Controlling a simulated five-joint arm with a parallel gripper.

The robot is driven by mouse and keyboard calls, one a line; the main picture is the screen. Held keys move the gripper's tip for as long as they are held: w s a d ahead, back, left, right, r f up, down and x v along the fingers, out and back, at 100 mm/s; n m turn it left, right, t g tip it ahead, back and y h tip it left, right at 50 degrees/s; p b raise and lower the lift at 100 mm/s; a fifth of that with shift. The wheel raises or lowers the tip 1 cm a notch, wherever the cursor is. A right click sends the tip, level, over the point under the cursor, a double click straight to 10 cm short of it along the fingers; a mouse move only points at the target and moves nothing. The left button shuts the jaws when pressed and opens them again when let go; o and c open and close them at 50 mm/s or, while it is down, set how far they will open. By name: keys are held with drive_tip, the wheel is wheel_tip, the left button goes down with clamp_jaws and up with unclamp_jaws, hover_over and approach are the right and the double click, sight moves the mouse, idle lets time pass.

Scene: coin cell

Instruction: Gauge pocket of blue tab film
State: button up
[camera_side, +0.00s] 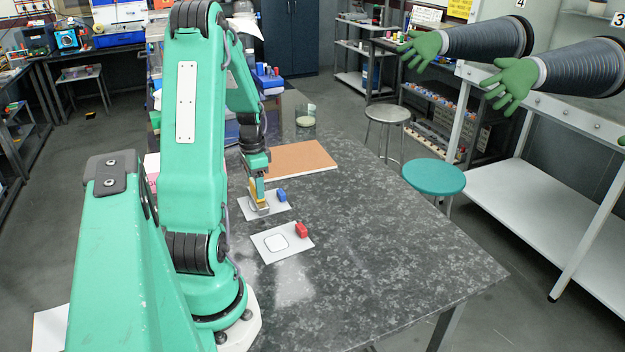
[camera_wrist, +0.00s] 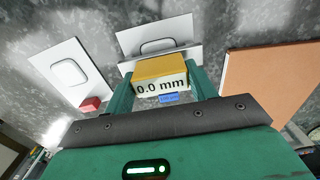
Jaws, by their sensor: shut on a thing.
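My gripper (camera_side: 257,187) is shut on a yellow thickness gauge (camera_wrist: 160,68); the gauge also shows in the side view (camera_side: 257,196). Its display reads "0.0 mm". The gauge is upright over the white film with the blue tab (camera_side: 281,196). That film (camera_side: 279,208) lies flat on the dark table, and its blue tab also shows below the gauge in the wrist view (camera_wrist: 169,98). The gauge's grey lower part covers most of the film's pocket outline (camera_wrist: 158,44). I cannot tell whether the gauge touches the film.
A second white film (camera_side: 272,255) with a red tab (camera_side: 302,230) and a rounded pocket outline (camera_side: 276,242) lies nearer the side camera. A brown board (camera_side: 303,158) lies behind the blue-tab film. A glass jar (camera_side: 306,116) stands farther back. The table's right side is clear.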

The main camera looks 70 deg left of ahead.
drive_tip(key=shift+f, duration=0.1)
idle(0.5)
drive_tip(key=o, duration=1.3)
drive_tip(key=shift+r, duration=0.2)
drive_tip(key=shift+r, duration=3.3)
